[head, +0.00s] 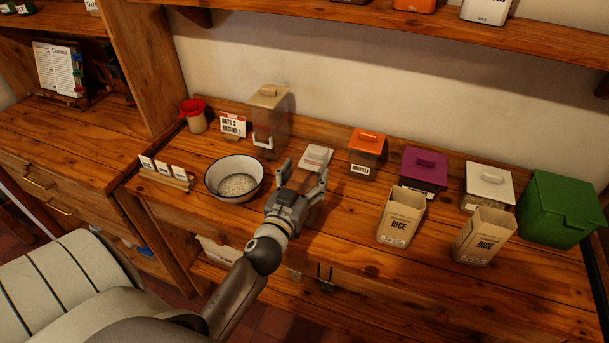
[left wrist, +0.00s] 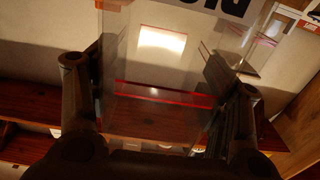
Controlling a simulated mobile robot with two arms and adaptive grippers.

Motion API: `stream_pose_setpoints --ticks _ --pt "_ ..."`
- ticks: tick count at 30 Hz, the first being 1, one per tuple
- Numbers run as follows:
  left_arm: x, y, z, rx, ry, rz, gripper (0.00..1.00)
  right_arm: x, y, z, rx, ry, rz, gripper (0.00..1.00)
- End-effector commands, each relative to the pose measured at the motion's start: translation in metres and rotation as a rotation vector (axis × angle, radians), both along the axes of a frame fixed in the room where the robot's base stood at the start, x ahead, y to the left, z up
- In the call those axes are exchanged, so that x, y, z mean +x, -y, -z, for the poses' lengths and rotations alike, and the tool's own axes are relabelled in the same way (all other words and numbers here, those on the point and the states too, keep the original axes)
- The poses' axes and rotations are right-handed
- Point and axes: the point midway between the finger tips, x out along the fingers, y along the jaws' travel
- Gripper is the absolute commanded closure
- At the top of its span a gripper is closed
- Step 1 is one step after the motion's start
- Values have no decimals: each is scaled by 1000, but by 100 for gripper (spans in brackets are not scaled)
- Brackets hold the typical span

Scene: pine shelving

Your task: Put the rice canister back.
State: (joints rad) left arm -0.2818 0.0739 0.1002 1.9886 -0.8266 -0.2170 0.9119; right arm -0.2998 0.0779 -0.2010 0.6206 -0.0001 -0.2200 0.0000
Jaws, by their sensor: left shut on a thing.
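My left gripper (head: 303,182) is shut on a clear canister with a pale lid (head: 316,157). It is at the middle of the wooden counter, and the fingers hide much of its body. In the left wrist view the clear canister (left wrist: 160,95) stands between the two fingers, with large black letters on a white label cut off at the top edge. I cannot read the whole label or tell whether the base touches the counter. Two paper packs marked RICE stand to the right, a left one (head: 401,218) and a right one (head: 484,237).
A bowl of grain (head: 234,178) stands just left of my gripper. Behind are a tall beige-lidded canister (head: 268,118) and an orange-lidded one marked MUESLI (head: 366,157). Purple-lidded (head: 423,170) and white-lidded (head: 488,186) canisters and a green box (head: 560,210) stand right. An upper shelf (head: 440,28) overhangs.

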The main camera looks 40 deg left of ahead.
Motion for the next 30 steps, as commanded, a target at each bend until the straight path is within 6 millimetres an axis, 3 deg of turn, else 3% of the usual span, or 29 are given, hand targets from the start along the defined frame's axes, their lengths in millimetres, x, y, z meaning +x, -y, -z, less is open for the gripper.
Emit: stream_pose_setpoints --ticks 10,11,15,30 --pt "0 0 4 2 3 1 81 0 -3 4 3 -1 0 60" --pt "0 0 3 1 1 0 26 0 -3 3 3 -1 0 60" --pt "0 0 2 1 1 0 8 0 -2 3 2 0 0 60" --pt "-6 1 1 0 -1 0 8 0 4 2 -4 -1 0 60"
